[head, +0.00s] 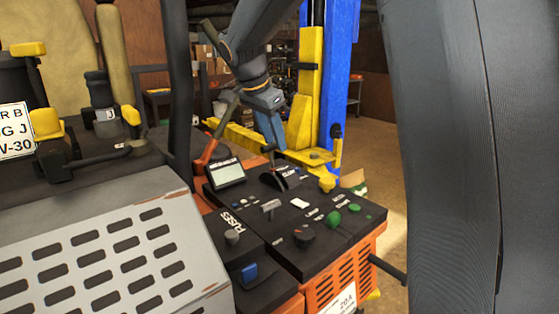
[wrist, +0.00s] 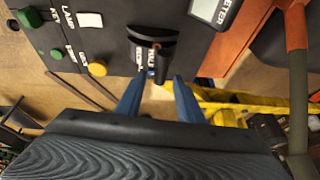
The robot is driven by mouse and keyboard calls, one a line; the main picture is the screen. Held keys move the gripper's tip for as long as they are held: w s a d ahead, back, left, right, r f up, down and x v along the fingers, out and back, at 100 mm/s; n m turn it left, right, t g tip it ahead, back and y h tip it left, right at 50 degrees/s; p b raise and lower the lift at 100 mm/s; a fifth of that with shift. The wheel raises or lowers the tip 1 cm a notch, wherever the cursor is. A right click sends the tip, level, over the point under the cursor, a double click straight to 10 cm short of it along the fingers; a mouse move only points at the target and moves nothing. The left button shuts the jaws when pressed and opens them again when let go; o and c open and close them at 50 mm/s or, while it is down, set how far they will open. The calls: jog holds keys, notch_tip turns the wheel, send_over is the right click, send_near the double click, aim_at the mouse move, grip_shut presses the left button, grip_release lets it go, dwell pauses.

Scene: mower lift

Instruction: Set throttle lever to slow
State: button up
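The throttle lever (head: 268,149) is a dark lever with a rounded base, standing on the far part of the black control panel (head: 250,205). In the wrist view the lever (wrist: 152,35) stands at upper centre, with small white lettering beside it that is too blurred to read. My gripper (head: 271,143) comes down from above at the lever's far side in the head view.
A display screen (head: 226,174) stands left of the lever. A yellow knob (head: 327,183), green knobs (head: 333,219) and a black dial (head: 305,237) sit on the panel. A yellow and blue lift post (head: 331,80) rises behind. Open floor lies to the right.

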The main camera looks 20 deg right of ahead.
aim_at(273, 169)
jog(key=shift+p+x, duration=1.05)
jog(key=shift+x, duration=2.35)
grip_shut()
